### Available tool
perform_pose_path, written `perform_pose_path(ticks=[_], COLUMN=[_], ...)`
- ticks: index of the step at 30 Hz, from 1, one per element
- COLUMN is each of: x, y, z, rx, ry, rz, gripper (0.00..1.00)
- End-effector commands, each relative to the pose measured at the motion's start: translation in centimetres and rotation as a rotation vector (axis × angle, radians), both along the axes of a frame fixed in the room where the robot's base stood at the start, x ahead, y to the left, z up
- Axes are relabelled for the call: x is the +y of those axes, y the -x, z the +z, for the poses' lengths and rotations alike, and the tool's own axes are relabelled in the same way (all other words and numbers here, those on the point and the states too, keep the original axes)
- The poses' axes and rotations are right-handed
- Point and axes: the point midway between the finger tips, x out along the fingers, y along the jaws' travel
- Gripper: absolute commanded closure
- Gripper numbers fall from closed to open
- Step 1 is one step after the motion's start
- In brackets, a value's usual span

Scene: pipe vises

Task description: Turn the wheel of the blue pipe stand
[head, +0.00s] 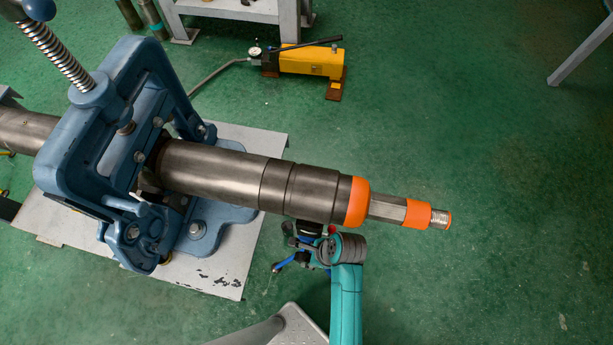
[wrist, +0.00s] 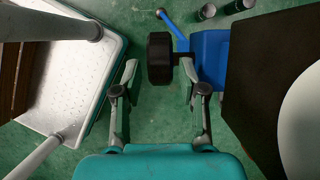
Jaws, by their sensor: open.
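In the wrist view, a blue stand part (wrist: 211,58) with a short black wheel (wrist: 160,57) on its side shows ahead of my gripper (wrist: 160,72). My gripper is open, with one finger on each side of the wheel in the picture. The right finger looks close to the wheel's hub; I cannot tell whether it touches. In the head view, my gripper (head: 305,249) is just below the pipe's orange-banded end. Small blue bits of the stand (head: 290,243) show beside it; the pipe and gripper hide most of it.
A large blue vise (head: 85,150) clamps a long steel pipe (head: 225,176) above my gripper. A yellow pump (head: 310,60) stands on the floor behind. A white tray-like surface (wrist: 62,90) is left in the wrist view, and a dark block (wrist: 265,80) is right. The green floor at right is clear.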

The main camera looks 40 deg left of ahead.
Motion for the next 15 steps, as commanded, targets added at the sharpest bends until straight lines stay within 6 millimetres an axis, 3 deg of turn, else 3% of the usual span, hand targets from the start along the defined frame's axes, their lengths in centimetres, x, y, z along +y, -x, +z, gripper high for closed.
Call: perform_pose_path(ticks=[9,15], x=[1.5,2.0], y=[0.9,1.2], z=[-4.2,-5.6], rx=[-0.001,-0.003], ry=[0.0,-0.001], rz=[0.002,0.001], gripper=[0.58,0.58])
